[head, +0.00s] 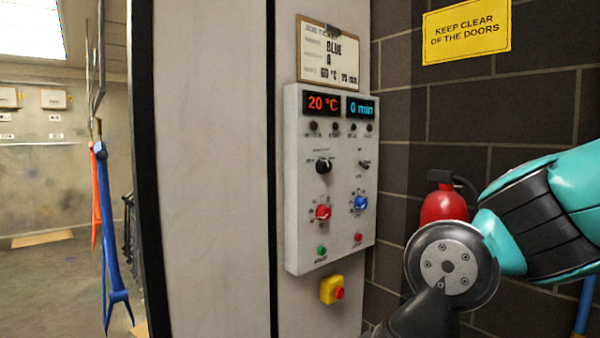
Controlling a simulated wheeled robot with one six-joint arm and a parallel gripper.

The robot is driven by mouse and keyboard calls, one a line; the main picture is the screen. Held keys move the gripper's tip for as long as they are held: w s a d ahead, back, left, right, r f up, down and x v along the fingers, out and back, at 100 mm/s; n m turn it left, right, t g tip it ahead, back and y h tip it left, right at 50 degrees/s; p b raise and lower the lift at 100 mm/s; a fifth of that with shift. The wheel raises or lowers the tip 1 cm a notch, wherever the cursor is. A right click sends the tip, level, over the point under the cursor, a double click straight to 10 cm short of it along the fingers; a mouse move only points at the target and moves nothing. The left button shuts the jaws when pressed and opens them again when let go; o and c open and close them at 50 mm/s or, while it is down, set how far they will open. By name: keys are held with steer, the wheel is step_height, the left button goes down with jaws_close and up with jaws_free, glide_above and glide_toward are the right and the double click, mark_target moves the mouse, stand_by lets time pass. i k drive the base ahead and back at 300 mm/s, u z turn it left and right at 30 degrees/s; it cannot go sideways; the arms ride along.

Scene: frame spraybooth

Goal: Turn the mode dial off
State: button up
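A white control panel (290,190) is mounted on the pale wall in the middle of the head view. Its large black dial (323,166), at the upper left below the displays, looks like the mode dial. The labels around it are too small to read, and I cannot tell its setting for sure. The red display (322,103) reads 20 °C and the blue display (360,107) reads 0 min. My arm is at the right, apart from the panel. My gripper is not in view.
Below the black dial are a red knob (322,212) and a blue knob (361,203); a small switch (365,164) is to its right. A yellow box with a red button (331,289) is under the panel. A fire extinguisher (443,203) stands behind my arm. The panel front is unobstructed.

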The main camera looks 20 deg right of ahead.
mark_target(324, 166)
steer(key=z, duration=0.55)
steer(key=i, duration=0.45)
steer(key=z, duration=0.75)
steer(key=i, duration=0.7)
